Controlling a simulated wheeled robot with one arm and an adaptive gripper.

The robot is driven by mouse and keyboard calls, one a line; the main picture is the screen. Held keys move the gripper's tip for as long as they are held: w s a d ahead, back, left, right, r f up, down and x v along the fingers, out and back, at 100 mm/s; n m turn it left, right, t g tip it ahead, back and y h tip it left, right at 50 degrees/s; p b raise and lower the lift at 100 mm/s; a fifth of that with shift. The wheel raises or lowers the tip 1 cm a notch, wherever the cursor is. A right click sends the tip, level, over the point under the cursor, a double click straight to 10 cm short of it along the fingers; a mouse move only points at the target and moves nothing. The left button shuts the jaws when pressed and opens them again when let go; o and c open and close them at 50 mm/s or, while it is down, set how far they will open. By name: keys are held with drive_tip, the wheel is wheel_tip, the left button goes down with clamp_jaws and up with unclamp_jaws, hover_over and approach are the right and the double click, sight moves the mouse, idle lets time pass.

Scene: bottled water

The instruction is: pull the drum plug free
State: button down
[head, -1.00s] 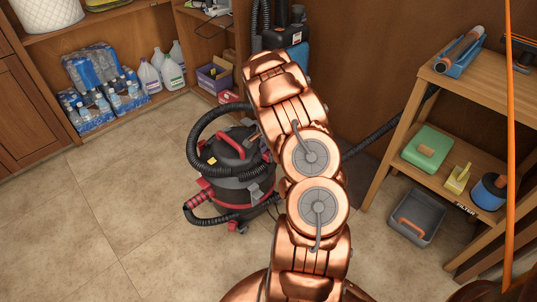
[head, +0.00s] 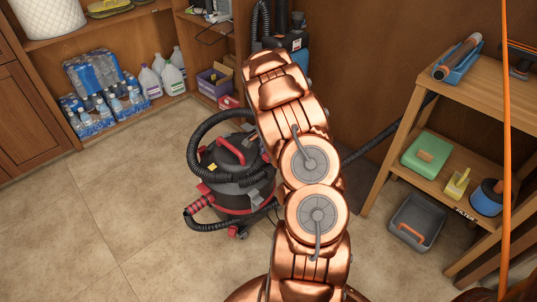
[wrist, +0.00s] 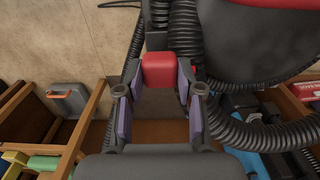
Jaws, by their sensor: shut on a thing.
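The drum vacuum (head: 236,178), black with red trim, stands on the tiled floor in the head view, partly behind my arm. Its dark body and red top edge show at the upper right of the wrist view (wrist: 250,50). My gripper (wrist: 159,80) is shut on the red drum plug (wrist: 158,70), with a purple pad on each side of it. A dark part and a ribbed black hose lie just beyond the plug. I cannot tell whether the plug is seated or clear of the drum. My gripper is hidden behind my arm in the head view.
A wooden shelf unit (head: 455,135) stands at right, with a grey bin (head: 416,222) at its foot. Bottled water (head: 100,95) and white jugs (head: 150,80) sit on a low shelf at back left. The floor at left is clear.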

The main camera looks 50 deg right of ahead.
drive_tip(key=shift+r, duration=0.85)
